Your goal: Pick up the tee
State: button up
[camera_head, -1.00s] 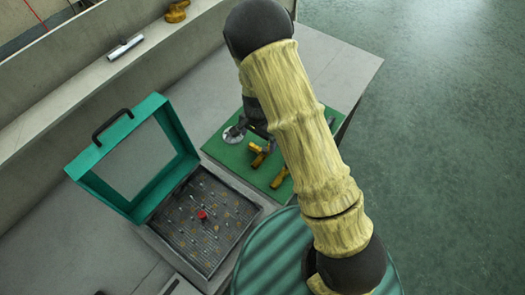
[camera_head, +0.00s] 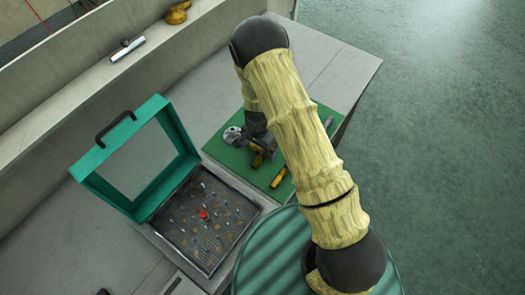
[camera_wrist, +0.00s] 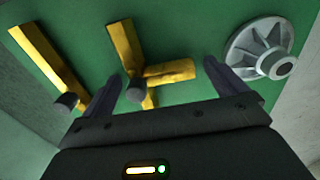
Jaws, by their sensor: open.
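The tee (camera_wrist: 168,73) is a yellow pipe piece with a side branch and a dark grey end. It lies on the green mat (camera_wrist: 205,25) and sits between the fingers of my gripper (camera_wrist: 164,72) in the wrist view. The fingers are open, one on each side of the tee, and I see no grip on it; their height above the mat is hard to tell. In the head view the tee (camera_head: 258,159) is partly hidden under my gripper (camera_head: 265,143).
A second yellow piece (camera_wrist: 45,58) with a grey end lies left of the tee in the wrist view. A grey flange (camera_wrist: 250,48) lies right of it. An open green case (camera_head: 88,178) with small parts stands left of the mat in the head view.

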aim_at(258, 148)
dwell(0.4)
jog(key=c, duration=1.2)
jog(key=shift+r, duration=0.1)
notch_tip(258, 148, up, 10)
jog(key=b, duration=0.1)
jog(key=shift+b, duration=0.3)
jog(key=shift+w, duration=0.1)
